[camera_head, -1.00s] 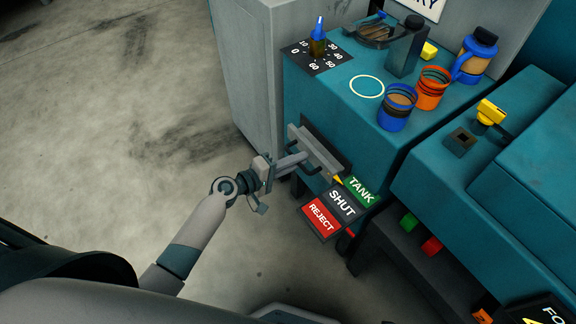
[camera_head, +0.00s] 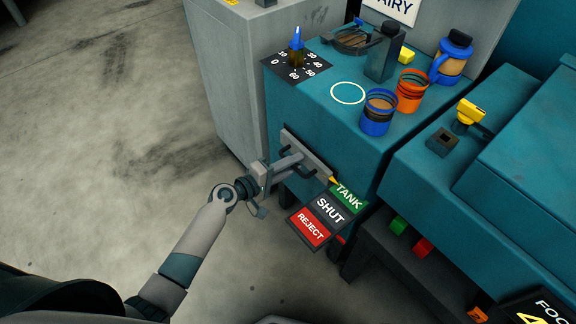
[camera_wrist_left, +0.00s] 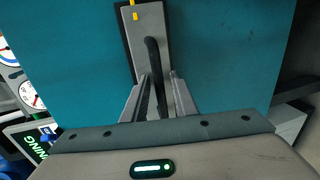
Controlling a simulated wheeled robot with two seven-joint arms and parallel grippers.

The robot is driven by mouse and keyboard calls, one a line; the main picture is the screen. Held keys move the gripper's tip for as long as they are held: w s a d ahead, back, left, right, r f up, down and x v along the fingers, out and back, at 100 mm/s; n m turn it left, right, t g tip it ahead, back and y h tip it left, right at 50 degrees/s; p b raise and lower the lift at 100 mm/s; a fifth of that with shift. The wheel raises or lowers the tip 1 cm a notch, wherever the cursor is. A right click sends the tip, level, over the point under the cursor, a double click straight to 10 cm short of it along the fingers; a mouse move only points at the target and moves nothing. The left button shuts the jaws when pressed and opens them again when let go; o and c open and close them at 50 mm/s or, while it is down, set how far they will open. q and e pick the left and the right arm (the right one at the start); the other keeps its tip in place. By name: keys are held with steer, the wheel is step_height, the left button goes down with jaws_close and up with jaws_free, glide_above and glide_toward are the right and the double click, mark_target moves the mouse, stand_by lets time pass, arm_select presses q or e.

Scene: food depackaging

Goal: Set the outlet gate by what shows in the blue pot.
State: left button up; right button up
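The blue pot (camera_head: 376,118) stands on the teal machine top, with a brown, tan-looking surface inside; finer detail is too small to tell. The outlet gate (camera_head: 312,163) is a grey sliding plate with black handles on the machine's front. Its yellow pointer (camera_head: 333,181) is by the green TANK label (camera_head: 348,196); SHUT (camera_head: 329,210) and REJECT (camera_head: 311,226) labels follow below. My left gripper (camera_head: 286,163) is at the gate's handle. My right gripper is not in view.
A white ring (camera_head: 348,93) marks bare top. Open floor lies left.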

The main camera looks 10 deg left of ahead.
arm_select(q)
steer(key=shift+r, duration=0.15)
